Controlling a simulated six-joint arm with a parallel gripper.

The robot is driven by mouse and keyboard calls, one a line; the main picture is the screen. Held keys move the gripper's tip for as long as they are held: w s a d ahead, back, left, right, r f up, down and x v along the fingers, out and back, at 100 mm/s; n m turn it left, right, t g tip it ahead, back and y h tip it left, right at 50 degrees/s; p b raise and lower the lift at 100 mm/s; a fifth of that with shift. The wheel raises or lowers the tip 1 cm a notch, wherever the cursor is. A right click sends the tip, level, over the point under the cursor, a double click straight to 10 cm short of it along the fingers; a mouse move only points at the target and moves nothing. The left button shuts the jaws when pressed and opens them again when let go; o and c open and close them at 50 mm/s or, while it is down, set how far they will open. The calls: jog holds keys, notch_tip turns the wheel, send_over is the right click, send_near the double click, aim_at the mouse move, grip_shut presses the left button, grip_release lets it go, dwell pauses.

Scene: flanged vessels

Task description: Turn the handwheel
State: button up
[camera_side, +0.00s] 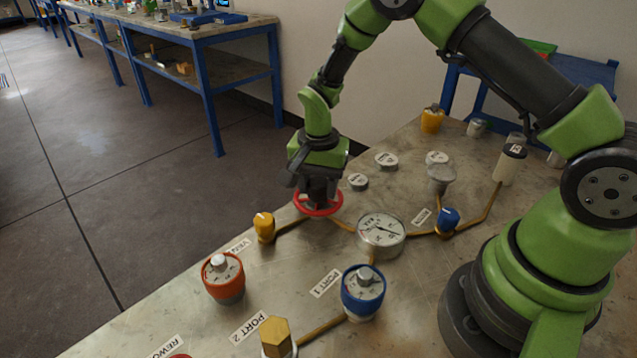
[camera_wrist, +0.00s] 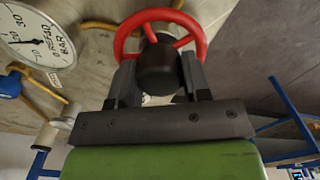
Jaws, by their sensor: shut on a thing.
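The red handwheel (camera_side: 318,204) is a spoked ring on the metal bench, directly under my gripper (camera_side: 318,192). In the wrist view the handwheel (camera_wrist: 160,22) fills the top middle, with its dark round hub (camera_wrist: 158,68) in front of the spokes. My gripper (camera_wrist: 158,82) has one finger on each side of the hub and is shut on it. The fingers lie within the red rim.
A pressure gauge (camera_side: 381,232) stands right of the wheel, and a yellow-capped fitting (camera_side: 264,227) to its left. Orange (camera_side: 224,277) and blue (camera_side: 362,290) vessels stand nearer the camera. Brass pipes run between fittings. Flat labelled discs (camera_side: 386,161) lie behind.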

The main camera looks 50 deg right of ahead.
aim_at(318, 182)
jog(key=shift+m, duration=1.1)
jog(key=o, duration=0.9)
notch_tip(318, 182, up, 10)
jog(key=shift+r, duration=0.1)
